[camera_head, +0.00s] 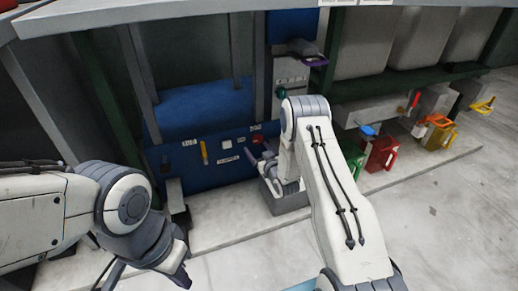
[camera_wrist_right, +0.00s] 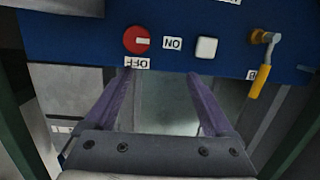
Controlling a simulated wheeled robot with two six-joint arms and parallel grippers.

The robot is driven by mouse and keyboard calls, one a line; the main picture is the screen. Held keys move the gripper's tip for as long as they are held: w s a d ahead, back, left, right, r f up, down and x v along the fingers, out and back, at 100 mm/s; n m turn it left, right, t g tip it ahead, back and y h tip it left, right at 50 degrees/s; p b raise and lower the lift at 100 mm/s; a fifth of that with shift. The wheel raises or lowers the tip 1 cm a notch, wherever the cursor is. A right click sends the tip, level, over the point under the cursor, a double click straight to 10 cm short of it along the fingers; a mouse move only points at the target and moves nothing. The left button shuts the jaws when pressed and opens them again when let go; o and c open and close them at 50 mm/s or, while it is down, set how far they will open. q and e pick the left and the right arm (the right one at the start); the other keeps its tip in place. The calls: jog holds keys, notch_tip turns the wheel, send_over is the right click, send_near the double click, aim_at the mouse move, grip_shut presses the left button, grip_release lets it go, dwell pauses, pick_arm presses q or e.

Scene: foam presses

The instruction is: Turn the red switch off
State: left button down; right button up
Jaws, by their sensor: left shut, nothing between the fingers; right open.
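The red switch (camera_wrist_right: 137,40) is a round red knob on the blue panel (camera_wrist_right: 90,35). Its white bar points right, toward the ON label (camera_wrist_right: 172,43); the OFF label (camera_wrist_right: 137,63) is just below it in the right wrist view. The switch also shows as a small red spot in the head view (camera_head: 257,138). My right gripper (camera_wrist_right: 160,74) is open and empty, its purple fingers apart just below the switch in the wrist view. My left gripper (camera_head: 182,276) is shut and empty, low at the left, away from the panel.
A white button (camera_wrist_right: 207,47) and a yellow lever (camera_wrist_right: 259,82) sit on the same panel beside the switch. Red, green (camera_head: 381,153) and yellow (camera_head: 437,136) handled parts stand on the ledge at the right. The floor at the lower right is clear.

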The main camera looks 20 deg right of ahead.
aim_at(258, 139)
jog(key=s+d+f+t+b, duration=0.1)
jog(key=s+d+f+t, duration=0.1)
jog(key=d+f, duration=0.2)
jog(key=shift+m+h, duration=0.4)
jog(key=w+b, duration=0.2)
jog(key=w, duration=0.2)
jog(key=w+b, duration=0.3)
jog(key=w, duration=0.2)
jog(key=shift+w+a+r, duration=0.15)
jog(key=shift+w+a, duration=0.05)
jog(key=shift+w+r+b, duration=0.2)
jog(key=shift+w+b, duration=0.25)
jog(key=shift+w, duration=0.15)
jog(key=c, duration=1.3)
